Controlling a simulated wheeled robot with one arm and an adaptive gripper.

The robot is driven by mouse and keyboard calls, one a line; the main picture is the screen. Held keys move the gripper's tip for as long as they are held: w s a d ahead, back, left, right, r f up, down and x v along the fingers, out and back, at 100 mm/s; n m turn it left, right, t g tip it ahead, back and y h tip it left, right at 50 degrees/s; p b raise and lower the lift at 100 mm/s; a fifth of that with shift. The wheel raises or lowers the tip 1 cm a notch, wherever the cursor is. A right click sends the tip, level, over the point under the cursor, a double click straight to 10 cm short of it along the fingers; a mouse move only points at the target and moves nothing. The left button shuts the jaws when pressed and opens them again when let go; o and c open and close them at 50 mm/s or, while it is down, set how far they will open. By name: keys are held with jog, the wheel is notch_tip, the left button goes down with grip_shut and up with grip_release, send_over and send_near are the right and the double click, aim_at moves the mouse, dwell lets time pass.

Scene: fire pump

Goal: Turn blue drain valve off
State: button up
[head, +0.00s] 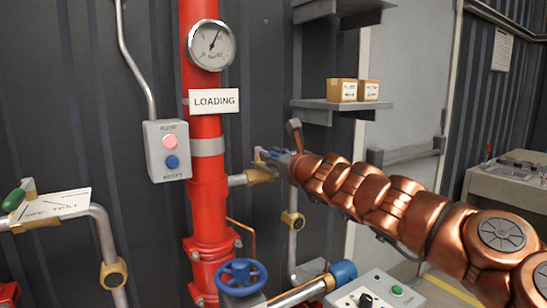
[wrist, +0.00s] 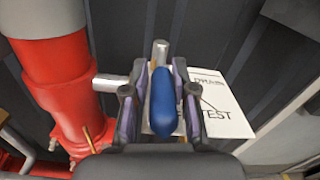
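The blue drain valve handle (wrist: 163,101) stands between the two fingers of my gripper (wrist: 161,92) in the wrist view. The fingers flank it closely on both sides. I cannot tell whether both pads press on it. Behind it is a white plate (wrist: 225,112) with "DRAIN" and "TEST" lettering, partly covered by the handle and fingers. In the head view my gripper (head: 275,158) is at the brass valve body (head: 259,176) on the stub pipe right of the red riser. The handle is largely hidden there.
The red riser (head: 208,185) with a gauge (head: 211,45) stands left of my gripper. A blue handwheel (head: 241,277) and a blue-ended pipe (head: 343,272) are below. A shelf (head: 340,105) with two boxes is above right. A button box (head: 167,150) hangs left.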

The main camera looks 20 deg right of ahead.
jog(key=o, duration=0.3)
jog(key=shift+f, duration=0.1)
jog(key=v, duration=1.2)
dwell(0.6)
